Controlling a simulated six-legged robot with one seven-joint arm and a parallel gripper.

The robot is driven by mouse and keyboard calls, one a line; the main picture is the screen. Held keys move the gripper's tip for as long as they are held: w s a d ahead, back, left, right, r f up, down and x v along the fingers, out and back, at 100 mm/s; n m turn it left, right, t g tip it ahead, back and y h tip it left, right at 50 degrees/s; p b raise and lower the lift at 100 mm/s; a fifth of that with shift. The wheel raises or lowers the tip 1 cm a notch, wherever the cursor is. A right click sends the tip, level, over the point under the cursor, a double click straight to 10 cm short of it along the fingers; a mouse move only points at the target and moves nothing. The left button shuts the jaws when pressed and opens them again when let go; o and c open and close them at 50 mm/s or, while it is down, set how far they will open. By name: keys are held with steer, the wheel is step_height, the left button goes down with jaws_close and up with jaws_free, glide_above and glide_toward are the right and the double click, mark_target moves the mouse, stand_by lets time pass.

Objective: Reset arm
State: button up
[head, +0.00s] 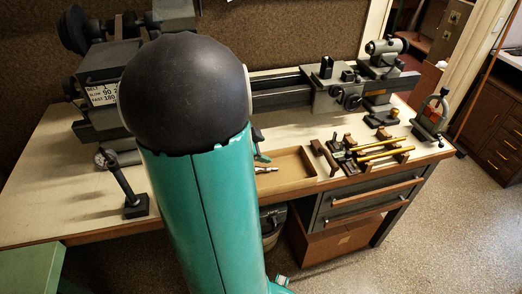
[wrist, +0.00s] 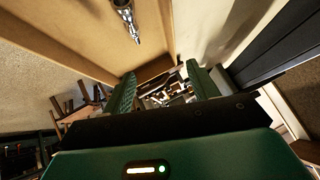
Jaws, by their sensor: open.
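My gripper (wrist: 163,86) shows in the wrist view with its two green fingers spread apart. No object is seen held between them; cluttered shapes show in the gap beyond. A shiny metal piece (wrist: 126,20) lies in a shallow wooden tray (wrist: 60,32), above the left finger in the picture and apart from it. In the head view my teal arm with its black joint fills the middle and hides most of my gripper. The tray (head: 306,163) sits at the bench's front edge, with the metal piece (head: 266,170) at its left, partly hidden by my arm.
A lathe (head: 335,92) runs along the back of the bench (head: 40,205). Brass rods (head: 385,146) lie on a wooden rack right of the tray. A small clamp stand (head: 432,117) stands far right. A black lever post (head: 134,203) stands left of my arm. Drawers (head: 365,200) are below.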

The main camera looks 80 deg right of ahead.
stand_by(0.5)
steer(key=w+a+r+n+t+h, duration=0.1)
steer(key=w+a+r+n+t, duration=0.3)
steer(key=w, duration=0.5)
steer(key=w+a+r+n+t, duration=0.4)
steer(key=w+r+t, duration=0.1)
steer(key=w, duration=0.4)
steer(key=w+a+r+n+t+h, duration=0.1)
steer(key=w+a+r+n+t, duration=0.25)
steer(key=w, duration=0.55)
steer(key=w+a+r+n+t+y, duration=0.15)
steer(key=a+n+y, duration=0.45)
steer(key=a, duration=0.8)
steer(key=w+a+r+n+t+y, duration=0.1)
steer(key=a+r+n+y, duration=0.2)
steer(key=a+n, duration=0.7)
steer(key=s+a+f+n+g, duration=0.2)
steer(key=s+a+n+g, duration=0.1)
steer(key=s+a, duration=0.7)
steer(key=shift+s+f+g, duration=0.4)
steer(key=shift+s+g, duration=0.2)
steer(key=shift+s, duration=0.3)
